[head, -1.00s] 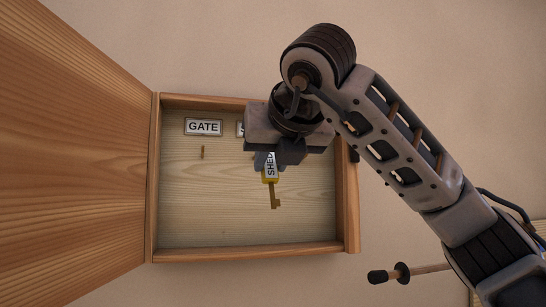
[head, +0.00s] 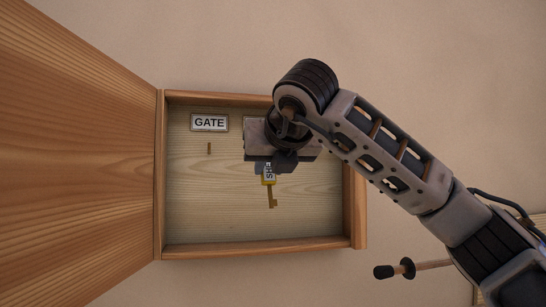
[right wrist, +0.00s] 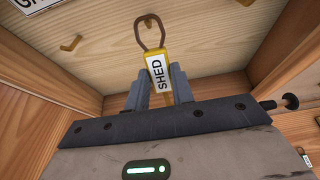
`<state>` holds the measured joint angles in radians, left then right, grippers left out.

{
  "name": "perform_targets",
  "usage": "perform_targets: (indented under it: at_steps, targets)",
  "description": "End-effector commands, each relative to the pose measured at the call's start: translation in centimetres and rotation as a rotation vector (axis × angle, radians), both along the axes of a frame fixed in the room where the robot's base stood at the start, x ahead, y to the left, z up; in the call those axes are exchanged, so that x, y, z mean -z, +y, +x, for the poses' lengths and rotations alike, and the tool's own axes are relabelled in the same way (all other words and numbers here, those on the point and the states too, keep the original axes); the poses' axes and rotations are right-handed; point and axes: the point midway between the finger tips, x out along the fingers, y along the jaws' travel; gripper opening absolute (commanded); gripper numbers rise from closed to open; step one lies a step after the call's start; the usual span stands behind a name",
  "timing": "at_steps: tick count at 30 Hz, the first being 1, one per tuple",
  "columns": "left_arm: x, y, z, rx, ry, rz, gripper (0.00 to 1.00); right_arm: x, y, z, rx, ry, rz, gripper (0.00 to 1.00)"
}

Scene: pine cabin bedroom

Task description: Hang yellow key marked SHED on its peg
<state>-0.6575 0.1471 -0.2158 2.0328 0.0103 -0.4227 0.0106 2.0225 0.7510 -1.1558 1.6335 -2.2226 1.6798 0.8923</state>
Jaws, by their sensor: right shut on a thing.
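The yellow key marked SHED (head: 271,198) hangs below my right gripper (head: 268,166) in the head view, in front of the key box's back panel. A brown cord loop (right wrist: 137,31) stands up from the tag. A brass peg (right wrist: 148,21) shows within the loop's outline; I cannot tell whether the loop is around it or in front of it. The label above that peg is hidden by my gripper in the head view. My left gripper is not in view.
The wooden key box (head: 260,250) has its door (head: 80,150) open to the left. The GATE label (head: 209,122) has an empty peg (head: 209,148) below it. A dark-tipped wooden rod (head: 386,271) sticks out at lower right. The box's right wall is close to my arm.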

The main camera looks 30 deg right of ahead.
Motion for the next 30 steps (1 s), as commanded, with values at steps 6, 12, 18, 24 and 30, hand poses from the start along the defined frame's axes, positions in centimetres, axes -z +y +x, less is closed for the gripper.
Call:
perform_targets:
  at_steps: [6,12,18,24,30]
  targets:
    - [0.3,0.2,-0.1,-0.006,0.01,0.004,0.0,0.5,-0.3,1.2,0.001,0.001,0.001,0.02]
    - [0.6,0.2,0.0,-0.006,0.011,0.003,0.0,1.1,-0.5,1.9,-0.001,0.0,0.0,0.02]
    - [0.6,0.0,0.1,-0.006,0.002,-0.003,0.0,1.5,-0.5,2.2,-0.001,-0.001,0.0,0.02]
    - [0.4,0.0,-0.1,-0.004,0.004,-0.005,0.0,1.6,-0.6,2.2,0.0,0.002,0.0,0.02]
    - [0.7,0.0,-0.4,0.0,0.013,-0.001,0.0,1.7,-0.6,2.3,0.001,0.004,0.0,0.02]
